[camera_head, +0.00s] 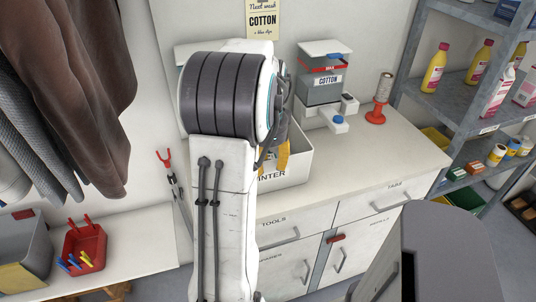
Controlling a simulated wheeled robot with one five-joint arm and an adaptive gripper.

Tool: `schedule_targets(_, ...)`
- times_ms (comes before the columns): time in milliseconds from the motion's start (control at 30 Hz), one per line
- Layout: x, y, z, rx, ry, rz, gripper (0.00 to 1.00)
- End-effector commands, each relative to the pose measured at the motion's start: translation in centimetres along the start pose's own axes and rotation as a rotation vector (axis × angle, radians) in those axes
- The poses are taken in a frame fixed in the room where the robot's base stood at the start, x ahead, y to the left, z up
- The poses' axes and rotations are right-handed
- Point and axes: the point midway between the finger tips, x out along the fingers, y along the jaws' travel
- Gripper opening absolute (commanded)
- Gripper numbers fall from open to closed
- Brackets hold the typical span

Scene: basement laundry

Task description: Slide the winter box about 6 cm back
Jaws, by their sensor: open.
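The winter box (289,173) is a white open-topped box with dark lettering, of which "INTER" shows. It stands on the white counter, behind my arm, which hides its left part. My gripper (275,150) is at the box's opening, mostly hidden by my own forearm. It is open. Yellow-orange pieces show at its lower end, against the box; I cannot tell whether they are finger parts or box contents. Contact between gripper and box cannot be made out.
Shelves with bottles (470,100) are at right. A low bench with a red bin (85,245) is left. Coats hang upper left.

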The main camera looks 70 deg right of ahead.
Motion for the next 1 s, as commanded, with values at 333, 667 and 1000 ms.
schedule_targets(333, 2.8, 0.0, 0.0, 0.000, 0.000, 0.001, 0.40)
schedule_targets(667, 3.1, 0.0, 0.0, 0.000, 0.000, -0.001, 0.40)
schedule_targets(1000, 3.0, 0.0, 0.0, 0.000, 0.000, -0.001, 0.20)
